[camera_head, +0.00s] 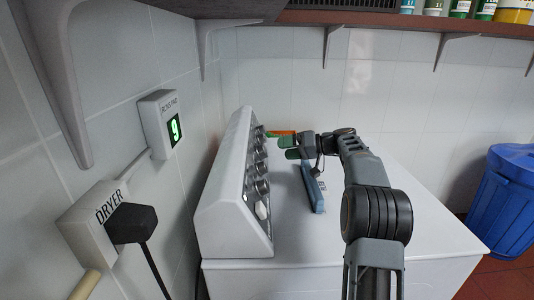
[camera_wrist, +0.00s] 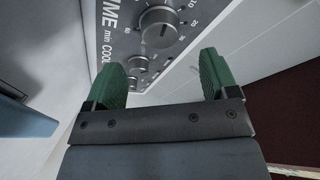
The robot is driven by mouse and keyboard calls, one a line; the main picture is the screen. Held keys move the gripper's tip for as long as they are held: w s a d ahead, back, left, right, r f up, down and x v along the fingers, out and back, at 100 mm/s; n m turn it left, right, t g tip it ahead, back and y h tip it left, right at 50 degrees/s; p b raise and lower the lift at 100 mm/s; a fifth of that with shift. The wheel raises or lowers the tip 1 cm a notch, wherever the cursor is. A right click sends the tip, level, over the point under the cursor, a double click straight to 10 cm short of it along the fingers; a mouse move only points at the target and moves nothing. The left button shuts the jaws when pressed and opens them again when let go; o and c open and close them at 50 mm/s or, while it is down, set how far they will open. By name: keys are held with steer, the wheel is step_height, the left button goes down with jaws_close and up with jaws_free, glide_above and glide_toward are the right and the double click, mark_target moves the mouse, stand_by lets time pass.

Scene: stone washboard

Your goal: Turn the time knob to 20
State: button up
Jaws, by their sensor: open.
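The knob lies beyond the fingertips, roughly in line with the gap.
A blue-grey bar (camera_head: 312,190) lies on the white machine top (camera_head: 340,235). A wall display (camera_head: 174,130) shows a green 9. A dryer plug (camera_head: 132,222) and a blue bin (camera_head: 503,200) stand at the sides.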

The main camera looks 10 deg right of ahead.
mark_target(266, 152)
steer(key=shift+x, duration=3.6)
steer(key=c, duration=0.9)
